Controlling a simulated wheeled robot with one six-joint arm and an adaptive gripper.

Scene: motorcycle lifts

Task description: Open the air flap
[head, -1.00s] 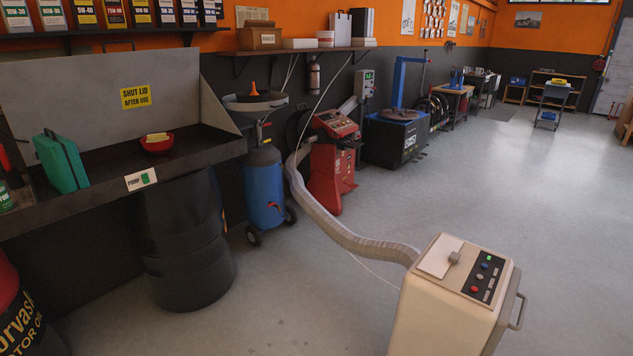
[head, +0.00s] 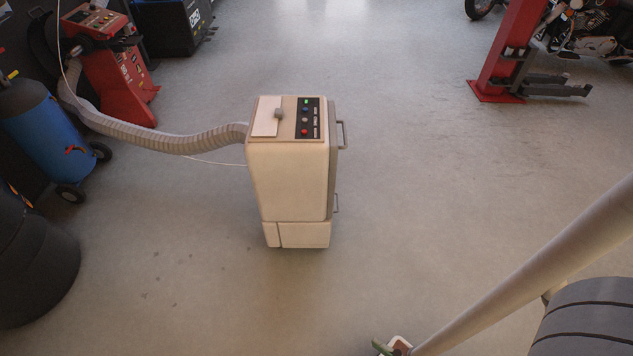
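A cream wheeled unit (head: 290,185) stands on the floor near the middle of the head view. The plate looks like the air flap and appears to lie flat, closed. My arm (head: 545,262) slants in from the right to the bottom edge, where a small green and white part (head: 393,346) shows. My gripper's fingers are not visible, and nothing of mine touches the unit.
A ribbed hose (head: 165,142) runs left from the unit to a red machine (head: 112,70). The unit has a dark button panel (head: 307,120) and side handles (head: 342,135). A red lift post (head: 510,50) stands upper right. Floor before and right of the unit is clear.

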